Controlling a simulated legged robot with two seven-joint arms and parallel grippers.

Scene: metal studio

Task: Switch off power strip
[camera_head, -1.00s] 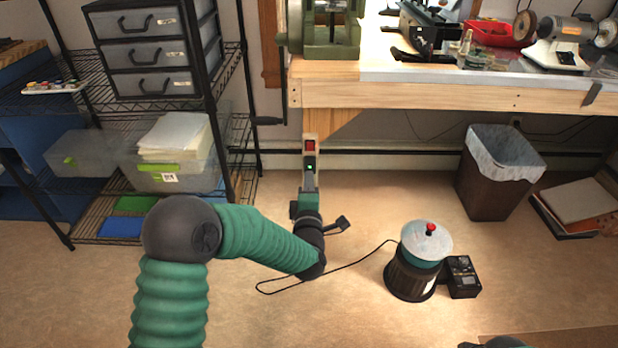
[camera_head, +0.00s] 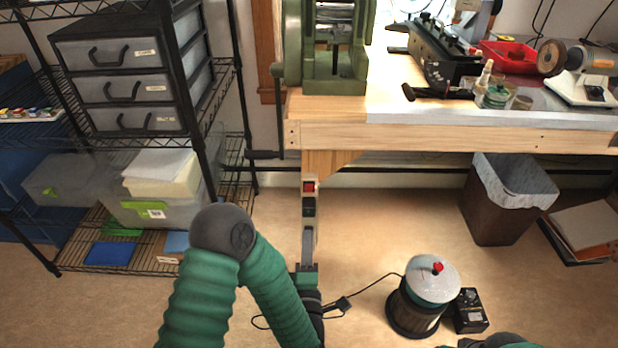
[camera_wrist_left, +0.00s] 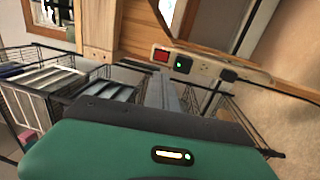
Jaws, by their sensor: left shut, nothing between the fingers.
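The power strip (camera_head: 316,211) is fixed upright to the wooden bench leg. Its red switch (camera_head: 309,187) is at the top, with a dark square part just below. In the left wrist view the red switch (camera_wrist_left: 161,55) sits beside a lit green light (camera_wrist_left: 183,65), with pale outlets and a black plug (camera_wrist_left: 228,75) further along. My left gripper (camera_head: 308,232) is shut and empty, below the switch in the head view. Its grey fingers (camera_wrist_left: 166,92) point toward the strip in the wrist view; contact cannot be told.
The wooden bench (camera_head: 450,137) overhangs the strip. A wire shelf (camera_head: 235,175) with bins stands left. A canister with a red knob (camera_head: 425,295) and a trash bin (camera_head: 505,205) stand right. Open floor (camera_head: 390,225) lies between.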

